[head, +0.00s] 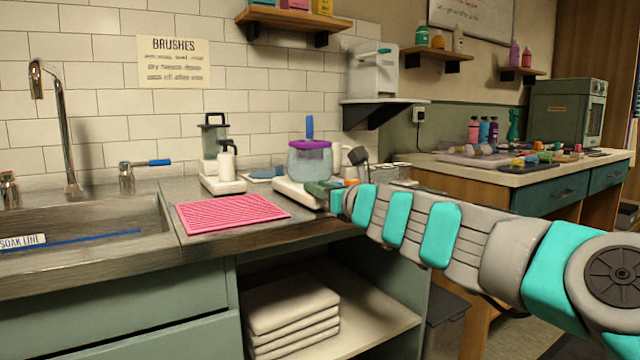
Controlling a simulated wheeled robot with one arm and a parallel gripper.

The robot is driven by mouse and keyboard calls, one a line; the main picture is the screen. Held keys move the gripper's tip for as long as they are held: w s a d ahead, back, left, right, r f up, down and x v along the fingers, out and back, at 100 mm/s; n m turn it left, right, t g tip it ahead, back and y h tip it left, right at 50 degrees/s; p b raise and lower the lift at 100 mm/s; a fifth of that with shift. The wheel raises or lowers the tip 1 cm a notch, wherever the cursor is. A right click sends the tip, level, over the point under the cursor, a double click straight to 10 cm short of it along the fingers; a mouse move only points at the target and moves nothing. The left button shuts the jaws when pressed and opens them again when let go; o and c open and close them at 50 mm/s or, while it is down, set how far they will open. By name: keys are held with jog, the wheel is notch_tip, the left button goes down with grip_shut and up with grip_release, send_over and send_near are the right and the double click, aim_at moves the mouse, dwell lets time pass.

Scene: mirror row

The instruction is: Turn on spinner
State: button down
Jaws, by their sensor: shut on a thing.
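The spinner appears to be the device on the counter with a clear bluish bowl (310,163), a purple rim and a white base (293,190). An upright blue handle (309,126) stands above the rim. My gripper (325,190) is at the right front of the white base, at the end of my teal and grey arm. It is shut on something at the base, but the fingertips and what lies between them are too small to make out. My arm hides the base's right end. I cannot tell whether the spinner is running.
A pink ribbed mat (232,212) lies left of the spinner. A second white-based device (215,150) with a dark-framed jar stands behind the mat. A sink (80,230) with a tall faucet (58,125) is at left. A cluttered wooden bench (530,165) stands at right.

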jog(key=shift+r+g+h+p, duration=0.3)
jog(key=shift+r+g+p, duration=0.15)
jog(key=shift+p, duration=2.3)
jog(key=p, duration=0.3)
jog(key=shift+w+d+r+g+h, duration=0.1)
jog(key=shift+r+g+h, duration=0.1)
jog(key=shift+g+h, duration=0.2)
jog(key=shift+d+r+p, duration=0.1)
jog(key=shift+r+p, duration=0.2)
jog(key=shift+r, duration=0.15)
jog(key=c, duration=1)
grip_release()
jog(key=shift+o, duration=0.2)
jog(key=shift+f, duration=0.2)
jog(key=v, duration=0.7)
jog(key=shift+s+d+r, duration=0.2)
jog(key=shift+s+r, duration=0.05)
jog(key=shift+s, duration=0.05)
